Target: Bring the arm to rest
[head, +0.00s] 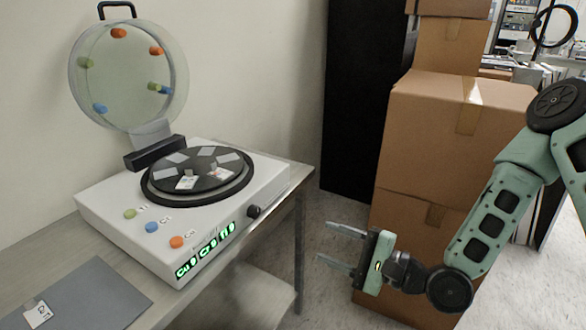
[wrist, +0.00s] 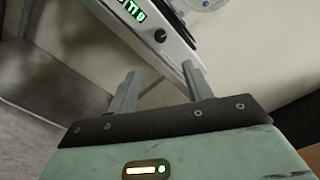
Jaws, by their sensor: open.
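My gripper (head: 342,246) is open and empty in the head view. It is in the air in front of the cardboard boxes, to the right of the table, with its fingers pointing left. My green arm (head: 490,222) reaches in from the right edge, bent at the elbow joint. In the wrist view both fingers of my gripper (wrist: 162,88) stand apart with nothing between them. The white machine (head: 170,215) stands on the table, its round clear lid (head: 128,75) raised. My gripper is apart from the machine.
The table (head: 302,185) carries a grey mat (head: 85,290) with a small labelled piece (head: 38,313). Stacked cardboard boxes (head: 430,130) stand close behind my gripper, beside a black cabinet (head: 355,100). Some floor between table and boxes is clear.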

